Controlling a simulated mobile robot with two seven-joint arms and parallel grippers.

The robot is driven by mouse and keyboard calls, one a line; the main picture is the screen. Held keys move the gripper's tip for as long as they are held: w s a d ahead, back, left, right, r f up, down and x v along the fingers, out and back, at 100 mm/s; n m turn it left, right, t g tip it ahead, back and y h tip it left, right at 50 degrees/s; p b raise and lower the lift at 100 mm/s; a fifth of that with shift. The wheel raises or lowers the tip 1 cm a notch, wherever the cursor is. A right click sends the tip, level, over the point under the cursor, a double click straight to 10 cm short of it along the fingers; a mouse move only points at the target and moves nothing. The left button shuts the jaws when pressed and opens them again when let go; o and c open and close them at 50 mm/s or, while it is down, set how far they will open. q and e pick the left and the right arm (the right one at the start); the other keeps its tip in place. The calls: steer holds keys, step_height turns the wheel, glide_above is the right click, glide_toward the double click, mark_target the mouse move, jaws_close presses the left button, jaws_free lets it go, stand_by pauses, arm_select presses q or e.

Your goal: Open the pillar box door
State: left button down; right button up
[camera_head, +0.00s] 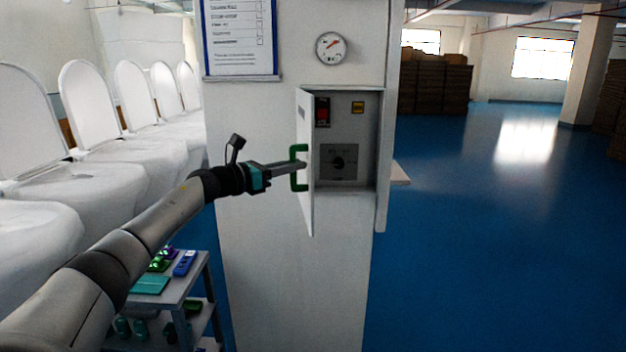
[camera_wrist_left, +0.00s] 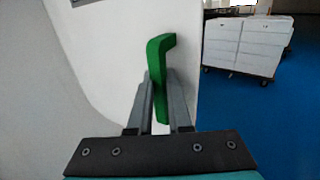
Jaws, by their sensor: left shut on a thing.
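The pillar box (camera_head: 368,130) is set in the white pillar, and its door (camera_head: 306,200) stands open, swung out toward me on its left edge. Inside are a red switch, a small yellow piece and a grey panel with a black knob. The green door handle (camera_head: 294,182) is on the door's outer face. My left gripper (camera_head: 300,166) is shut on this handle. In the left wrist view the green handle (camera_wrist_left: 160,50) stands between the two fingers. My right gripper is not in view.
A round gauge (camera_head: 331,48) and a framed sheet (camera_head: 240,36) are on the pillar above. White toilets (camera_head: 80,180) line the left. A small cart (camera_head: 190,285) with coloured items stands below my left arm. The blue floor (camera_head: 480,240) at right is clear.

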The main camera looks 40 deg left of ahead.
arm_select(q)
steer(key=shift+s+a+r+b, duration=0.1)
steer(key=shift+s+a+b, duration=0.35)
steer(key=shift+a, duration=0.3)
steer(key=shift+s+a+b, duration=0.4)
steer(key=shift+a+b, duration=0.05)
steer(key=shift+a, duration=0.35)
steer(key=shift+s+a+r+b, duration=0.1)
steer(key=shift+s+a+b, duration=0.35)
steer(key=shift+a, duration=0.3)
steer(key=c, duration=1.1)
jaws_free()
steer(key=shift+w, duration=0.15)
steer(key=shift+f, duration=0.15)
